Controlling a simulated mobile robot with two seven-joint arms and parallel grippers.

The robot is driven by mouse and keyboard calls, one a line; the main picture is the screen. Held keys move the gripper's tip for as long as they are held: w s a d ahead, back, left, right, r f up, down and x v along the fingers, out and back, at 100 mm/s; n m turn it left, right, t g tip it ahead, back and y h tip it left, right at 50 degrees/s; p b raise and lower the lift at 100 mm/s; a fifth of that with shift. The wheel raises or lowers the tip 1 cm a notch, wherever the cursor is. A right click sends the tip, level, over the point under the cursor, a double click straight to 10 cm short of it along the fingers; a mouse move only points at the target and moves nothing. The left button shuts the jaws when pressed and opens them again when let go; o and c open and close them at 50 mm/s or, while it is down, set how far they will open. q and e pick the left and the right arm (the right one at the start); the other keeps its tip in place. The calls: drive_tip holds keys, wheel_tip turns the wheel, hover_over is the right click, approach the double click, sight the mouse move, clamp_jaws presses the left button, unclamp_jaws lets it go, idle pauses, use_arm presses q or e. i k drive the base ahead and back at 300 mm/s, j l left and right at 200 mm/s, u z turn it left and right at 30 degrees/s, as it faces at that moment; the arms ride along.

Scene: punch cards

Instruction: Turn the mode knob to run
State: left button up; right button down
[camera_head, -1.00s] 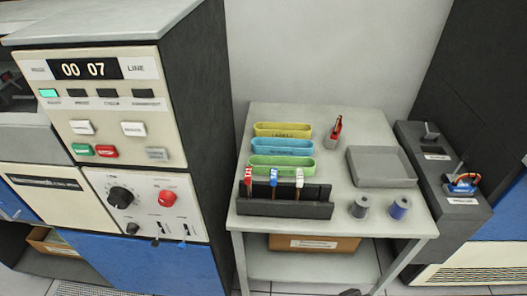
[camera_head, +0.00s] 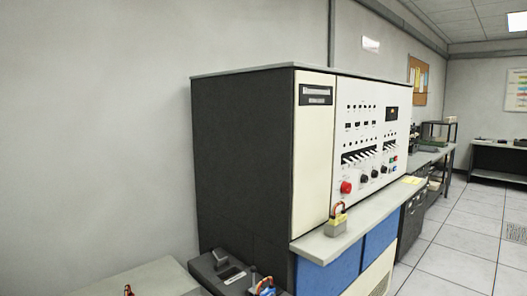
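A large cabinet has a white control panel (camera_head: 349,110) facing right. Several small black knobs, one of them this black knob (camera_head: 364,178), sit low on the panel beside a red round button (camera_head: 346,187). Their labels are too small to read, so I cannot tell which is the mode knob or where it points.
A dark grey box (camera_head: 215,270) and a pale table top (camera_head: 150,282) stand at the front left. Clear tiled floor (camera_head: 460,240) lies to the right.

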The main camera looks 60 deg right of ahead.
sight(346, 188)
drive_tip(key=z, duration=2.65)
drive_tip(key=i+l, duration=0.35)
drive_tip(key=i, duration=0.15)
drive_tip(key=i+l, duration=0.35)
drive_tip(key=i, duration=0.2)
drive_tip(key=u, duration=0.05)
